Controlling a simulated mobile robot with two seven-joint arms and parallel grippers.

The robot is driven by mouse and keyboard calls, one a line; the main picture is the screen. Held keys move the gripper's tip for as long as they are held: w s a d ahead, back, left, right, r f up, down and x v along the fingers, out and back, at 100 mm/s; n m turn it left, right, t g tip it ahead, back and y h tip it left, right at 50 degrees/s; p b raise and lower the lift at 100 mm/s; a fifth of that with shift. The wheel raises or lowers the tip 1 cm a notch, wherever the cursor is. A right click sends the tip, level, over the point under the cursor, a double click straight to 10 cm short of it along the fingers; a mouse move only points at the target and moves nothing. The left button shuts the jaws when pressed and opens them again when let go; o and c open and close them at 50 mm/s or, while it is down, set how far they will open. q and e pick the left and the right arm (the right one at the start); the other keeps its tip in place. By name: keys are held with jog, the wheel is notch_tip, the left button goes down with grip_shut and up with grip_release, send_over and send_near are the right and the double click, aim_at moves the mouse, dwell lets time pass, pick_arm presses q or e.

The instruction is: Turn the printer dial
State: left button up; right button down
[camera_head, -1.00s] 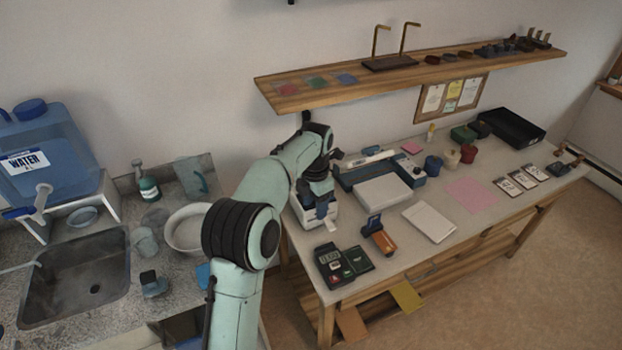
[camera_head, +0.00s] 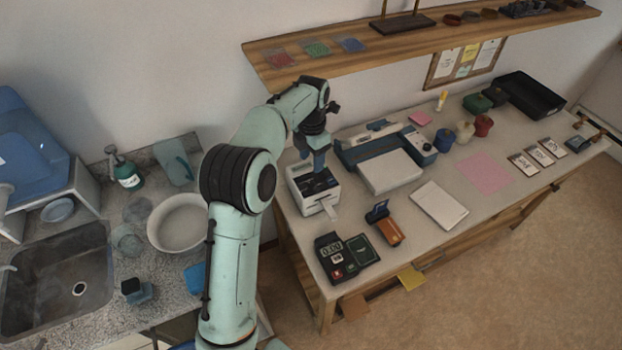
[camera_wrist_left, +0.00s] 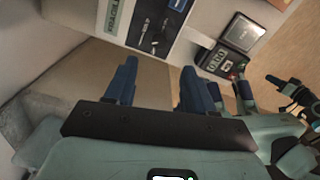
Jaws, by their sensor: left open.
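A blue-and-grey printer-like machine (camera_head: 360,152) with a pale flat tray (camera_head: 391,171) stands at the back of the worktable. A round dark dial (camera_head: 427,148) shows at its right end. A small white device (camera_head: 327,204) with a dark top and a paper strip stands left of it, and also shows in the left wrist view (camera_wrist_left: 178,52). My left gripper (camera_head: 318,165) points down at the rear of the white device; contact cannot be told. In the left wrist view its two blue fingers (camera_wrist_left: 160,78) are apart with nothing between them.
Blue, cream and red pots stand right of the machine. A wooden shelf (camera_head: 370,50) overhangs the table's back. A sink (camera_head: 60,275) is left.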

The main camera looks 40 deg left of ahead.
aim_at(311, 183)
pick_arm(q)
notch_tip(311, 183, down, 10)
jog(key=shift+f+b, duration=0.2)
jog(key=shift+b, duration=0.25)
grip_shut()
